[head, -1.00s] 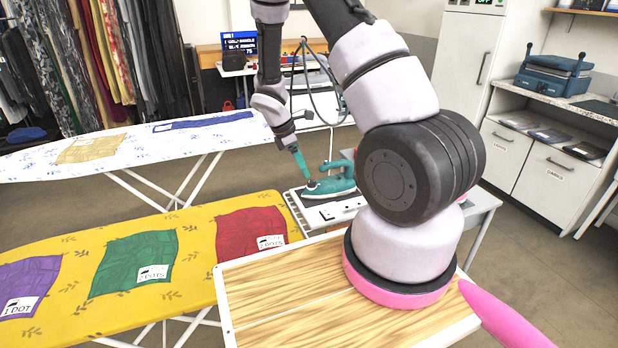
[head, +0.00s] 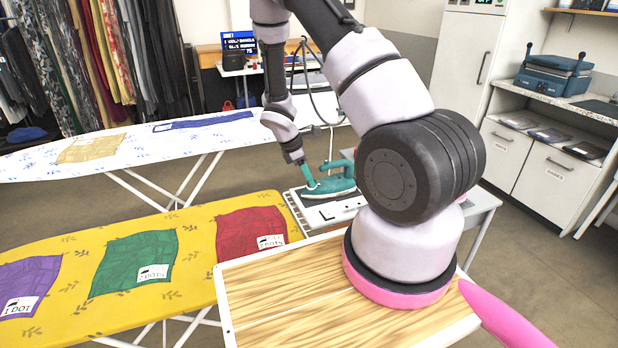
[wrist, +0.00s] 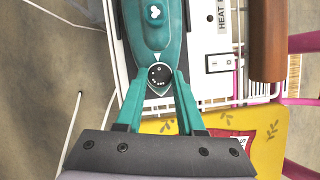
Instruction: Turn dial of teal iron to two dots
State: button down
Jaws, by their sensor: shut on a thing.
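The teal iron (head: 338,186) stands on a white and dark rest (head: 338,212) on a small table, beyond my arm. In the wrist view the iron (wrist: 153,40) points toward me, with a black round dial (wrist: 159,77) near its tip. The dial carries small white dots; I cannot tell which setting is selected. My gripper (wrist: 159,80) has its teal fingers closed in on the dial from both sides. In the head view my gripper (head: 311,186) reaches down to the iron's front end.
A yellow ironing board (head: 80,250) at left holds purple, green (head: 133,261) and red (head: 250,232) cloths with dot labels. A white blue-patterned board (head: 60,165) stands behind. In the wrist view a rocker switch (wrist: 222,63) and a wooden handle (wrist: 268,40) lie right of the iron.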

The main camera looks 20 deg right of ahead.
jog(key=shift+m, duration=0.3)
jog(key=m, duration=0.2)
jog(key=m+g, duration=0.1)
jog(key=m, duration=0.1)
jog(key=m+g+y, duration=0.1)
jog(key=m, duration=0.1)
jog(key=shift+w+d, duration=0.15)
jog(key=shift+w, duration=0.1)
jog(key=m+y, duration=0.1)
jog(key=m, duration=0.2)
jog(key=m+g+y, duration=0.1)
jog(key=m, duration=0.2)
jog(key=shift+w+d, duration=0.1)
jog(key=shift+d, duration=0.05)
dwell(0.3)
jog(key=c, duration=0.5)
grip_release()
jog(key=v, duration=1)
jog(key=shift+w+d+r, duration=0.1)
jog(key=shift+w+r, duration=0.2)
jog(key=shift+r, duration=0.05)
